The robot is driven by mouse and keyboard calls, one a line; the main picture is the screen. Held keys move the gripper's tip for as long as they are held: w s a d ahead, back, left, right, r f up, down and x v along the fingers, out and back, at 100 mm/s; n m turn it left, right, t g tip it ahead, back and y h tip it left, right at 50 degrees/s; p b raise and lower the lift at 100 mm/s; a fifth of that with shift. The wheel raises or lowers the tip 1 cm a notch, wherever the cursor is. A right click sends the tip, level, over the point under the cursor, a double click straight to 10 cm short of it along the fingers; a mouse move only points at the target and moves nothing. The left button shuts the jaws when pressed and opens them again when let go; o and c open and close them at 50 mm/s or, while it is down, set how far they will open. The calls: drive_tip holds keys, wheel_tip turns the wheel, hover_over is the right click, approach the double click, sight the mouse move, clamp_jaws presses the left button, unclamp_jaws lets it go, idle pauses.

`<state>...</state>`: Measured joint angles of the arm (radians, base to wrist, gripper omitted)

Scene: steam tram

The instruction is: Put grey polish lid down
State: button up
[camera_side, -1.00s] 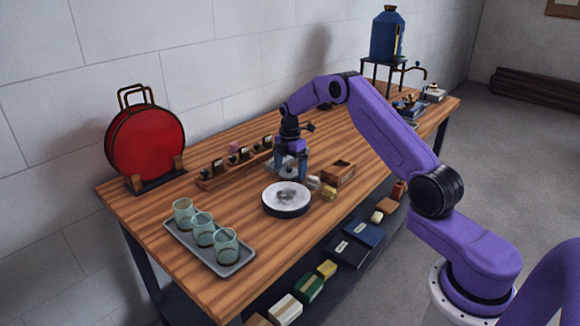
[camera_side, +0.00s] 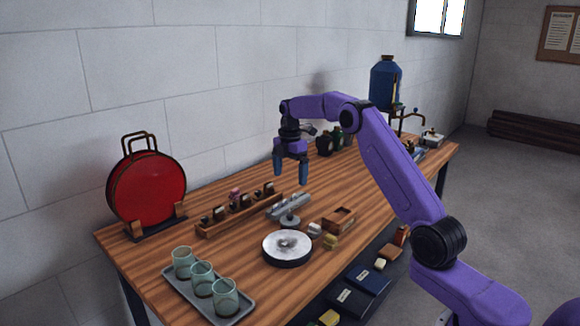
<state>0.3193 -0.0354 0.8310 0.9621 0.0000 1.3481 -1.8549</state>
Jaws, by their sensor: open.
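A small grey round piece (camera_side: 290,222) stands on the wooden table, with a grey bar-like part (camera_side: 288,206) above or behind it. It may be the grey polish lid, but it is too small to be sure. In front of it sits a wide round tin (camera_side: 287,246) with a dark side and a mottled whitish-grey top. I cannot tell whether that top is polish or a cover. My gripper (camera_side: 290,179) points down above the grey piece, its two blue fingers apart with nothing between them. It is clear of the things on the table.
A wooden rack with small bottles (camera_side: 238,210) stands left of the grey piece. Small blocks (camera_side: 330,241) and an open wooden box (camera_side: 339,219) lie right. A tray of glasses (camera_side: 240,314) is at front left, a red round case (camera_side: 147,187) behind. Bare table (camera_side: 370,180) lies further back.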

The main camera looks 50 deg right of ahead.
drive_tip(key=s+a+r+m, duration=0.1)
drive_tip(key=s+a+r, duration=0.1)
drive_tip(key=s+a, duration=0.45)
drive_tip(key=s+a+r+m, duration=0.1)
drive_tip(key=s+a+r, duration=0.15)
drive_tip(key=a, duration=0.65)
drive_tip(key=s+a+r, duration=0.1)
drive_tip(key=s+a, duration=0.4)
drive_tip(key=a, duration=0.3)
drive_tip(key=s+a+f+m, duration=0.1)
drive_tip(key=s, duration=1.1)
drive_tip(key=s+a+f+m, duration=0.1)
drive_tip(key=s+a, duration=0.1)
drive_tip(key=s, duration=1)
drive_tip(key=shift+f+m, duration=0.3)
drive_tip(key=shift+f, duration=0.05)
drive_tip(key=shift+o, duration=0.2)
drive_tip(key=s+d+f, duration=0.2)
drive_tip(key=s+d, duration=0.1)
drive_tip(key=s, duration=0.3)
drive_tip(key=shift+s+m, duration=0.25)
drive_tip(key=shift+m, duration=0.15)
drive_tip(key=shift+f, duration=0.1)
